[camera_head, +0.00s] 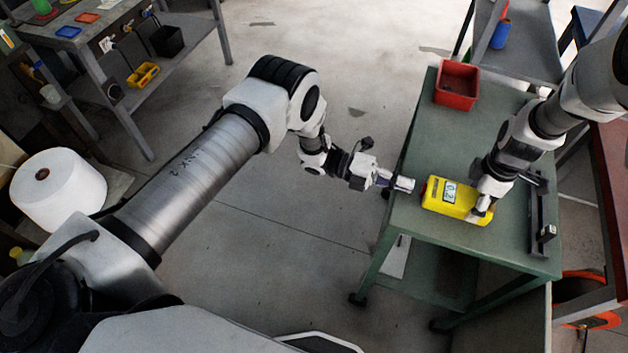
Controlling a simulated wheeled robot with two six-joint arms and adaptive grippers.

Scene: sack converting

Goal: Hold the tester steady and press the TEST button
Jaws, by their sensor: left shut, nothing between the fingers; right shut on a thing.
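The tester (468,205) is a yellow box with a small lit display (449,193). It lies on the green table (440,150) near its left edge. My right gripper (482,208) comes from the upper right and is shut on the right end of the tester. My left gripper (411,185) is shut and empty. Its tip points at the tester's left end, with a small gap showing in the picture. I cannot make out the TEST button.
A red bin (457,85) stands at the back of the green table. A dark bracket-like fixture (540,215) is at the table's right side. The table top in front of the tester is clear. A white roll (58,190) stands at far left.

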